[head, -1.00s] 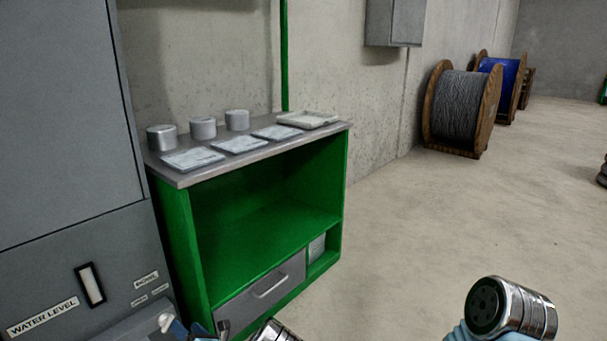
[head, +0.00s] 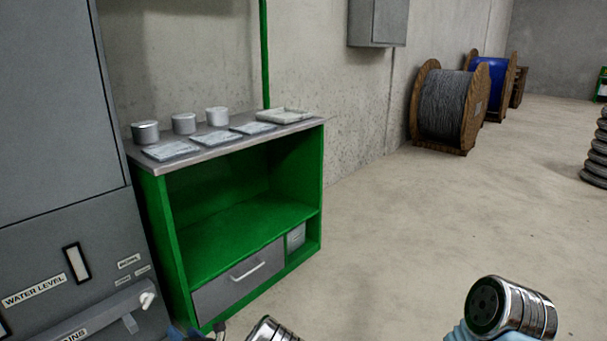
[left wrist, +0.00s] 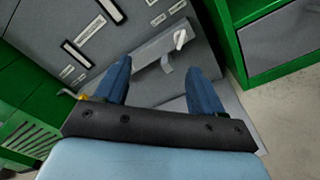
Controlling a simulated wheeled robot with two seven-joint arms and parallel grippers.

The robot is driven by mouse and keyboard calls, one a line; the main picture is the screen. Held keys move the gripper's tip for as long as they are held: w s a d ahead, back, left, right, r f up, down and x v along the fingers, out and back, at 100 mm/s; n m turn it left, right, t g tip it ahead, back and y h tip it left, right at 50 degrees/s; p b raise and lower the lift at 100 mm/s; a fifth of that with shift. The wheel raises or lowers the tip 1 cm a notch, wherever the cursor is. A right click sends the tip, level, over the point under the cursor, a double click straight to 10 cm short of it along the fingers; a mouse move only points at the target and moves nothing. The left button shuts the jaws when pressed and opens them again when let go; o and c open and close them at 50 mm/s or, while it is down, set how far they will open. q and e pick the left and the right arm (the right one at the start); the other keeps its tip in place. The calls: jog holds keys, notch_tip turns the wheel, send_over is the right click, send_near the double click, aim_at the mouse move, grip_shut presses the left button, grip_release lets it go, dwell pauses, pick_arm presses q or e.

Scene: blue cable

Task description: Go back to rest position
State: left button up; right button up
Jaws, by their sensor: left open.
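My left gripper (left wrist: 160,88) shows in the left wrist view with its two blue fingers spread apart and nothing between them. Beyond the fingers is the lower front of a grey cabinet (left wrist: 140,35) with a handle on a ledge; the fingers look apart from it. In the head view only a small dark-blue bit of the left gripper (head: 185,334) shows at the bottom edge, beside a metal arm joint of mine. Another metal joint of my own arm shows at the lower right. My right gripper is out of view.
A green workbench (head: 172,240) holds several metal cups and flat trays on its grey top. The grey cabinet (head: 55,110) stands at the left. Wooden cable reels (head: 447,110) and a stack of grey rings (head: 597,160) stand farther off. The concrete floor (head: 400,230) between is clear.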

pick_arm(q)
jog(key=s+f+n+g+h, duration=0.3)
jog(key=s+f+n+g, duration=0.4)
jog(key=s, duration=0.4)
jog(key=s+f+n+g+h, duration=0.2)
jog(key=s+f+n+g, duration=0.35)
jog(key=s+f, duration=0.5)
jog(key=s+d+f+n+g+h, duration=0.1)
jog(key=s+d+n+g+h, duration=0.1)
jog(key=s+d+n+h, duration=0.65)
jog(key=d+r+n+t+h+b, duration=0.1)
jog(key=d+r+n+t+h, duration=0.3)
jog(key=d+n, duration=0.8)
jog(key=shift+w+d+r+n, duration=0.15)
jog(key=shift+d+r+n, duration=0.2)
jog(key=shift+r+n, duration=0.95)
jog(key=shift+f+n+t+h, duration=0.25)
jog(key=shift+f+n, duration=0.05)
